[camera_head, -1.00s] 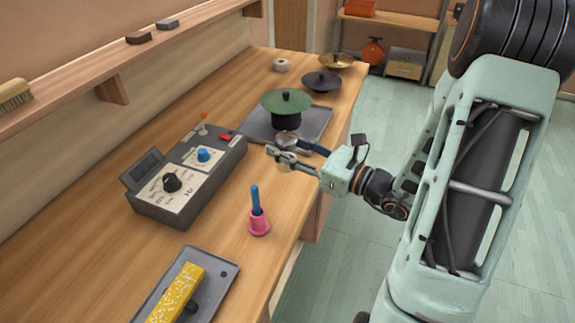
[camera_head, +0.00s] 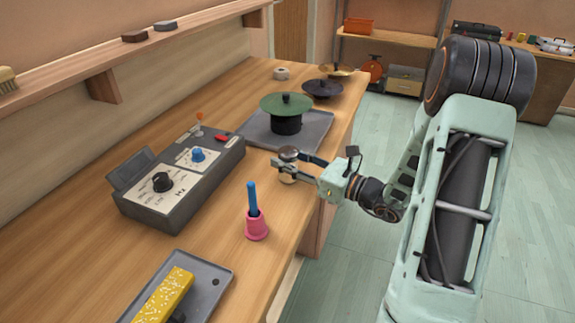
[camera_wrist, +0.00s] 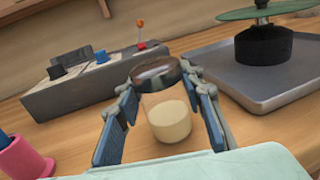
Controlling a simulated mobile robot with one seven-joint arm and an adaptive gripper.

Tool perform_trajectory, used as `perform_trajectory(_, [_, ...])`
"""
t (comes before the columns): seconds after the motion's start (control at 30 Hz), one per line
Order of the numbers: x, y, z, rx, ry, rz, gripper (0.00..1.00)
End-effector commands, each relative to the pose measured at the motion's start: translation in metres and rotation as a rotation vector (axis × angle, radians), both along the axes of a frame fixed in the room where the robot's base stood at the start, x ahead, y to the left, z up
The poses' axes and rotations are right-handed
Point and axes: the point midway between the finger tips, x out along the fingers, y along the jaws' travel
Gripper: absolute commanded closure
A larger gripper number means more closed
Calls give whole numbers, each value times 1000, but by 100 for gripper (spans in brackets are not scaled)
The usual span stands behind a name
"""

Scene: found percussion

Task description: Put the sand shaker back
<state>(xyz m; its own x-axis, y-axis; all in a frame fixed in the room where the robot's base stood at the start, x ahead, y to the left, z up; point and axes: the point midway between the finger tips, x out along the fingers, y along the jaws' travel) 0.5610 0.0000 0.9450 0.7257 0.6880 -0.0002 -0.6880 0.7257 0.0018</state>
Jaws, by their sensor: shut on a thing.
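The sand shaker is a clear jar with a dark brown lid and pale sand in its lower part. It is upright or nearly so in the wrist view (camera_wrist: 168,118) and small in the head view (camera_head: 288,177). My gripper (camera_head: 285,166) is shut around the jar, with one finger on each side, as the wrist view (camera_wrist: 165,100) also shows. It is near the table's right edge, in front of the grey tray (camera_head: 262,141). I cannot tell whether the jar's base touches the table.
On the grey tray stands a black drum-like base under a green disc (camera_head: 287,106). A grey control box (camera_head: 180,185) lies to the left. A yellow speckled block (camera_head: 165,295) lies on another tray. Bare wood lies between them.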

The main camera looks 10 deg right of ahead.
Motion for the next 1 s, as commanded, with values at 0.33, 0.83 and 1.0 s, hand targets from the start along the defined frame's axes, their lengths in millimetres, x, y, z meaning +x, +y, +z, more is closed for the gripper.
perform_trajectory(0.33, [0,0,-3,1,-2,0,95])
perform_trajectory(0.83, [0,0,0,0,-1,0,47])
perform_trajectory(1.0, [-13,-15,0,-1,0,-5,47])
